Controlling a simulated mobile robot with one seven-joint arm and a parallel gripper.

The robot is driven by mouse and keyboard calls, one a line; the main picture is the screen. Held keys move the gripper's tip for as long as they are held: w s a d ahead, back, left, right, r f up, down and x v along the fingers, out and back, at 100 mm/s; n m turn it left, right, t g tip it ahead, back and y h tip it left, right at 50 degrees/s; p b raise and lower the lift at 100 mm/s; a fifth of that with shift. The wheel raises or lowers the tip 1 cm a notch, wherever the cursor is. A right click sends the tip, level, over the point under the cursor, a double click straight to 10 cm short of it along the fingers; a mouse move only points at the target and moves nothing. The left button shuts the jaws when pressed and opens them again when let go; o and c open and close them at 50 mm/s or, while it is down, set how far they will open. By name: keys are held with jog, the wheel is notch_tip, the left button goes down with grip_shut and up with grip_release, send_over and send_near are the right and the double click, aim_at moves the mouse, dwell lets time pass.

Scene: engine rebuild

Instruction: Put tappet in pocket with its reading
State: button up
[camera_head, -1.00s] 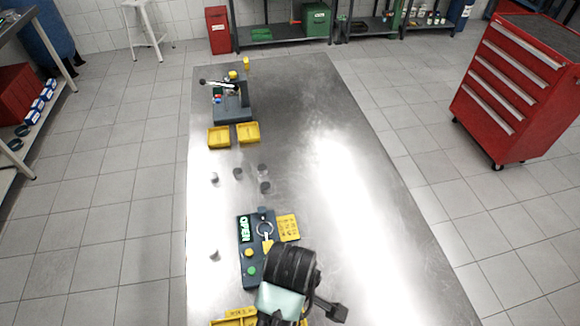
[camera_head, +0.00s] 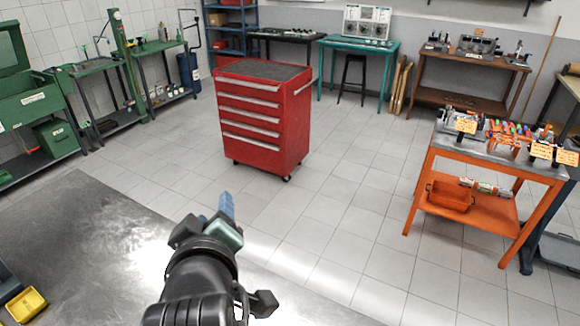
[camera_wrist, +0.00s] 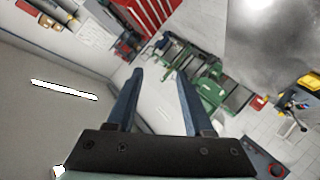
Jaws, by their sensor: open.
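No tappet can be made out in either current view. My gripper (camera_head: 226,208) is raised over the edge of the steel bench in the head view, its blue fingers pointing up and away toward the floor. In the wrist view my gripper (camera_wrist: 160,78) shows two blue fingers spread apart with nothing between them. A yellow tray (camera_head: 27,305) shows at the lower left of the head view. The wrist view shows a yellow tray (camera_wrist: 308,83) and a small measuring stand (camera_wrist: 293,102) at the right. No reading is legible.
The steel bench (camera_head: 90,235) is bare in its visible middle. A red tool cabinet (camera_head: 262,120) stands on open floor beyond it. An orange workbench (camera_head: 490,160) with tools stands at the right. Green shelving and machines line the left.

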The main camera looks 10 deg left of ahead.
jog(key=d+r+m+t, duration=0.3)
jog(key=d+r, duration=0.1)
jog(key=r, duration=0.5)
jog(key=d+r+m+t, duration=0.2)
jog(key=d+r+t, duration=0.15)
jog(key=r, duration=0.45)
jog(key=s+d+r+m+t+h, duration=0.2)
jog(key=s+d+r+m+t, duration=0.1)
jog(key=r, duration=0.6)
jog(key=s+d+r+m+t+h, duration=0.2)
jog(key=s+d+r+m+t, duration=0.1)
jog(key=s+r, duration=0.4)
jog(key=shift+d+r+t, duration=0.85)
jog(key=shift+d+r, duration=0.05)
jog(key=shift+d, duration=0.05)
notch_tip(320, 180, down, 6)
jog(key=b, duration=0.5)
jog(key=shift+a+r, duration=0.15)
jog(key=shift+r, duration=0.05)
